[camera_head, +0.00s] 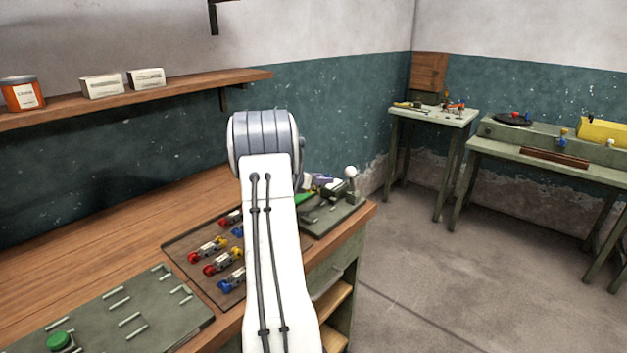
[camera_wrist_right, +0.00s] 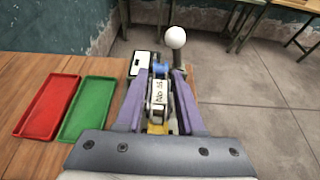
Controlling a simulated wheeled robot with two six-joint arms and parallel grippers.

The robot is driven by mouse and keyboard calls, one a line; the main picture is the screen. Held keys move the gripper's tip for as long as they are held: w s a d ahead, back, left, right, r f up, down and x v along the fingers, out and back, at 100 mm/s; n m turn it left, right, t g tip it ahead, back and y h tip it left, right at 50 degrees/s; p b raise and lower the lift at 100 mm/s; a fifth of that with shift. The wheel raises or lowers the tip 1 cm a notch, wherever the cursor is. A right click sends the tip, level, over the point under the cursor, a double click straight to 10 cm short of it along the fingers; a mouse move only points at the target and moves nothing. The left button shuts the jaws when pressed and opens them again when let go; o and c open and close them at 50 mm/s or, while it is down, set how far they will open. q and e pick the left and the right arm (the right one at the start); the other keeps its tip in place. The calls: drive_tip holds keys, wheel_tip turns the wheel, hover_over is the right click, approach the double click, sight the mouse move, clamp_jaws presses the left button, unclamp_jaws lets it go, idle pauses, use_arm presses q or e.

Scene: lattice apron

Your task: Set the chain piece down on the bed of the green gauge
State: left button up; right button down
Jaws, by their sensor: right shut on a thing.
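The chain piece (camera_wrist_right: 159,92) is a short link piece with a white label, a blue roller at its far end and a yellow one at its near end. My right gripper (camera_wrist_right: 160,95) has its purple fingers shut on its two sides. The green gauge (camera_head: 328,217), with a white ball knob (camera_head: 350,172), stands at the bench's right end. In the wrist view the knob (camera_wrist_right: 175,37) shows just beyond the fingers, and the piece hides most of the gauge. I cannot tell whether the piece touches the bed. In the head view my right arm hides most of the gripper. My left gripper is not in view.
A dark board (camera_head: 184,250) with several coloured link pieces and a green pegged plate (camera_head: 150,315) lie on the bench. A red tray (camera_wrist_right: 48,106) and a green tray (camera_wrist_right: 88,108) lie left of the gripper. A shelf (camera_head: 180,90) hangs above; the bench's back left is clear.

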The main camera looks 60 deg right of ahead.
drive_tip(key=b, duration=0.4)
hover_over(320, 212)
wheel_tip(320, 212, down, 6)
drive_tip(key=shift+d+r, duration=0.1)
wheel_tip(320, 212, down, 3)
drive_tip(key=b, duration=0.3)
drive_tip(key=shift+f, duration=0.2)
drive_tip(key=shift+c, duration=2.2)
unclamp_jaws()
